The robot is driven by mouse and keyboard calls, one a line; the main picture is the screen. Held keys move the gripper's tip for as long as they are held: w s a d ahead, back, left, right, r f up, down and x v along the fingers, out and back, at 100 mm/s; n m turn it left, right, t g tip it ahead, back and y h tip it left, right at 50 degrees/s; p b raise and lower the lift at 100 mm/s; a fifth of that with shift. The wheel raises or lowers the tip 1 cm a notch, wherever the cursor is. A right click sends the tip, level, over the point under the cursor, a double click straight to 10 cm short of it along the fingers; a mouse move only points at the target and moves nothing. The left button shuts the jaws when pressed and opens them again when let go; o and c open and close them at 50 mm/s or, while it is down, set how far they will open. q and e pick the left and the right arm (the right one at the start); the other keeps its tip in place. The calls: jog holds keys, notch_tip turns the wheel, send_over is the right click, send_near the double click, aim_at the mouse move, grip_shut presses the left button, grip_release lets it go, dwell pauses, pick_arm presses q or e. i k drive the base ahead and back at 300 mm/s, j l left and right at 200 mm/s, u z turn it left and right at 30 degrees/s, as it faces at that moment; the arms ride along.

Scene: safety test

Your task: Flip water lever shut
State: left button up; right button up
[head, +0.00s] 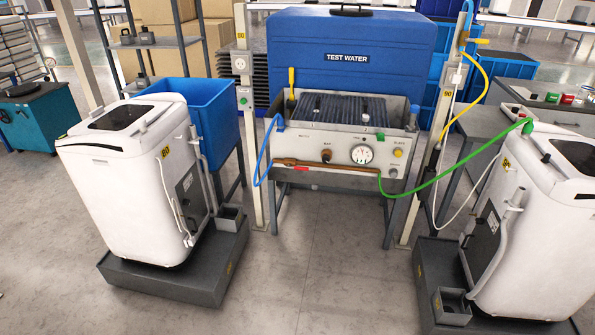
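A test bench with a grey panel (330,146) stands in the middle, in front of a blue tank labelled TEST WATER (350,57). A copper pipe (318,163) runs along the panel's front and has a small red lever (300,169) lying roughly along it. A yellow handle (291,80) stands upright at the bench's back left. Another yellow lever (481,41) sticks out sideways near the top of the right post, by the blue and yellow hoses. I cannot tell which one is the water lever. Neither of my grippers is in view.
A white washing machine (130,170) stands on a dark plinth at left, another (545,235) at right. A blue hose (258,160) and a green hose (450,170) hang at the bench. The floor (335,260) between the machines is clear.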

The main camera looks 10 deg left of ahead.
aim_at(305, 169)
jog(key=i+z, duration=0.1)
jog(key=i, duration=0.4)
jog(key=i+z, duration=0.15)
jog(key=i, duration=0.35)
jog(key=i+j+z, duration=0.1)
jog(key=i, duration=0.4)
jog(key=i+j+z, duration=0.1)
jog(key=i, duration=0.4)
jog(key=j, duration=0.1)
